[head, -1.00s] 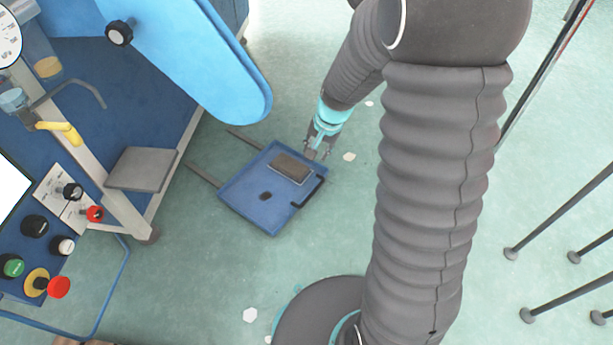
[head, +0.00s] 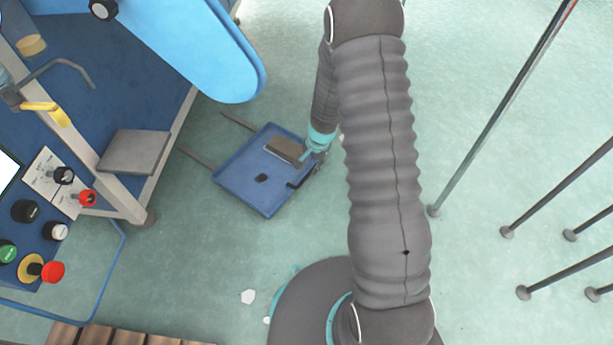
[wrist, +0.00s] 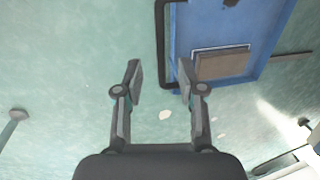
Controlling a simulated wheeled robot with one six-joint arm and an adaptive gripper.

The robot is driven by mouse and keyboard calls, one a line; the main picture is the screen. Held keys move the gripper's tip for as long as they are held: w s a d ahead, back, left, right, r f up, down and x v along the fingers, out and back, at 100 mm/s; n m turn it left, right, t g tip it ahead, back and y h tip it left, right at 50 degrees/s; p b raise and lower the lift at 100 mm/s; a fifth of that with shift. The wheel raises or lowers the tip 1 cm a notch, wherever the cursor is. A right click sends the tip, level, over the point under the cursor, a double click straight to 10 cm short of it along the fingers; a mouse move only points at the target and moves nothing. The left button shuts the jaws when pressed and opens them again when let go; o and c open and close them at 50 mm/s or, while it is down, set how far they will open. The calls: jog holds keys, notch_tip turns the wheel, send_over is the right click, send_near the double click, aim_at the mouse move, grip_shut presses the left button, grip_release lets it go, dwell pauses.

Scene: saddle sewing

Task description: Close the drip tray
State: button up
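The blue drip tray (head: 256,190) is pulled out on its two rails, away from the blue machine. It holds a brown block and a small dark spot. Its dark handle (head: 304,178) is on the right edge. My gripper (head: 306,153) is beside the tray's handle edge, partly hidden by my arm.
The blue machine (head: 110,85) stands at the left, with a control panel (head: 50,215) and a grey pedal plate (head: 135,151). Several thin dark legs (head: 550,200) stand at the right. A wooden slatted platform (head: 110,335) is at the bottom left.

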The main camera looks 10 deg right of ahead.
aim_at(306, 177)
jog(key=f, duration=0.2)
jog(key=f+b, duration=0.1)
jog(key=f, duration=0.2)
jog(key=w+a+f+b, duration=0.1)
jog(key=f, duration=0.1)
jog(key=shift+w+f, duration=0.1)
jog(key=shift+f, duration=0.1)
grip_shut()
